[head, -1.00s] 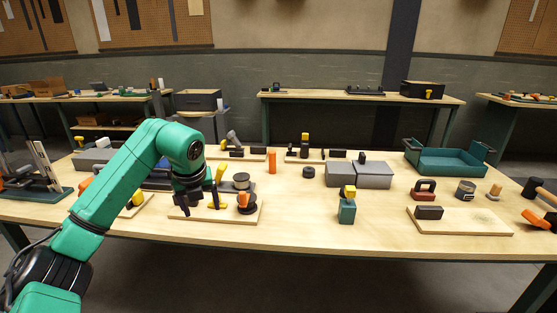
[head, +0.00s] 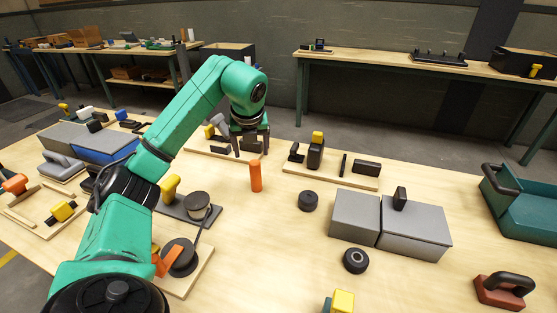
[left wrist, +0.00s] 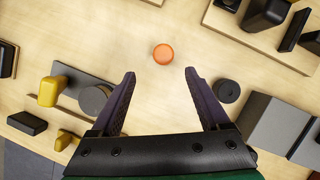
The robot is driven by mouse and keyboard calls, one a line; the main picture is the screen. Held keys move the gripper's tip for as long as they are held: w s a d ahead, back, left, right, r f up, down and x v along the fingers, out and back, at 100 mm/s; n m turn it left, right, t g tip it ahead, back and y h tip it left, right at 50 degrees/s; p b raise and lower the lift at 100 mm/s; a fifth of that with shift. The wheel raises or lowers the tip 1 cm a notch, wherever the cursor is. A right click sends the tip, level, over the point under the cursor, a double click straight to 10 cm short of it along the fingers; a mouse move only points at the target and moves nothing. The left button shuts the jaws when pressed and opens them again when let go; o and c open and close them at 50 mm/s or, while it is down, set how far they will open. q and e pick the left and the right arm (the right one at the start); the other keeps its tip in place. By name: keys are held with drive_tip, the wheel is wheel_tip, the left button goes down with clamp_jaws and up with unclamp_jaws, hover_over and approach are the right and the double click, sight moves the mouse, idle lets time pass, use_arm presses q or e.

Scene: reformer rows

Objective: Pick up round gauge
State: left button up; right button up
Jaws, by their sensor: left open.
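No thing is plainly readable as the round gauge. Round candidates in the head view are a black disc with a pale centre (head: 356,260) in front of the grey boxes, and a plain dark round piece (head: 308,201) on the bare table. The dark piece also shows in the left wrist view (left wrist: 228,91), just right of the right finger. My left gripper (head: 251,152) is open and empty, pointing down above the table behind an orange cylinder (head: 255,176). In the left wrist view the orange cylinder's top (left wrist: 163,54) lies ahead, between the finger lines. My right gripper is out of view.
Grey boxes (head: 415,231) stand right of centre. A board with dark blocks (head: 333,176) lies behind them. A grey-topped cylinder (head: 197,206) stands near my left arm. A teal tray (head: 525,200) and a red-based handle piece (head: 505,288) are at right.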

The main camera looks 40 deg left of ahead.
sight(251, 165)
use_arm(q)
drive_tip(key=x, duration=0.7)
drive_tip(key=shift+s+a+f, duration=0.15)
drive_tip(key=shift+f, duration=0.1)
drive_tip(key=x, duration=0.6)
drive_tip(key=shift+w+d+f, duration=0.25)
drive_tip(key=shift+w+f, duration=0.05)
drive_tip(key=shift+w, duration=0.2)
drive_tip(key=shift+r, duration=0.1)
clamp_jaws()
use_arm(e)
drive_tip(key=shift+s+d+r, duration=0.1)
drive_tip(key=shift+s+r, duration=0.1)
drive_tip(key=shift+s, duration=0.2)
